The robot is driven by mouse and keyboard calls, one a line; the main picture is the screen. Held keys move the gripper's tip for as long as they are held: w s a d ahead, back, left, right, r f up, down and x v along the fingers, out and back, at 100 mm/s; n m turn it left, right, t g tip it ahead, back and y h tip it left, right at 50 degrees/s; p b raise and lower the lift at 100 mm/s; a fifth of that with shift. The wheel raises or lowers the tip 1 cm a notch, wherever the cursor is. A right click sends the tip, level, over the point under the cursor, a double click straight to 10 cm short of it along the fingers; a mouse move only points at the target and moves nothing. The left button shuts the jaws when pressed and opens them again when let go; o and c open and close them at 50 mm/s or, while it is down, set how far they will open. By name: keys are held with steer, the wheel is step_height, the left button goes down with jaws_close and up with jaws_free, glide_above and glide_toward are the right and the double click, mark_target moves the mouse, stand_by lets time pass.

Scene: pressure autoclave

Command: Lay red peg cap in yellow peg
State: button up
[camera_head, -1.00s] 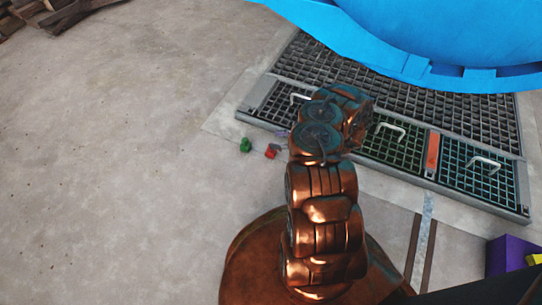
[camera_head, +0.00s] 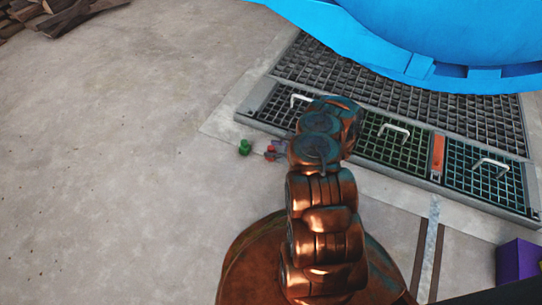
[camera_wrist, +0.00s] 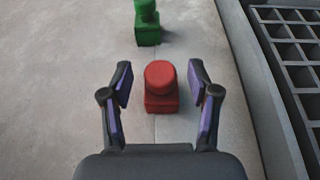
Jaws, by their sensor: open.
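The red peg cap (camera_wrist: 161,87), a square base with a round knob, stands upright on the concrete floor in the wrist view. It also shows small in the head view (camera_head: 270,150), left of my arm. My gripper (camera_wrist: 161,78) is open, with one finger on each side of the red cap and gaps between fingers and cap. In the head view my gripper (camera_head: 277,151) is mostly hidden by my arm, with purple finger pads beside the red cap.
A similar green piece (camera_wrist: 147,22) stands beyond the red cap; it is also in the head view (camera_head: 244,147). A metal floor grating (camera_head: 397,145) with handles lies to the right. A purple block (camera_head: 518,261) is at the lower right. Open concrete lies left.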

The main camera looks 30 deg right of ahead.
steer(key=shift+w+a+f, duration=0.2)
steer(key=shift+w, duration=0.15)
steer(key=shift+c, duration=0.4)
jaws_close()
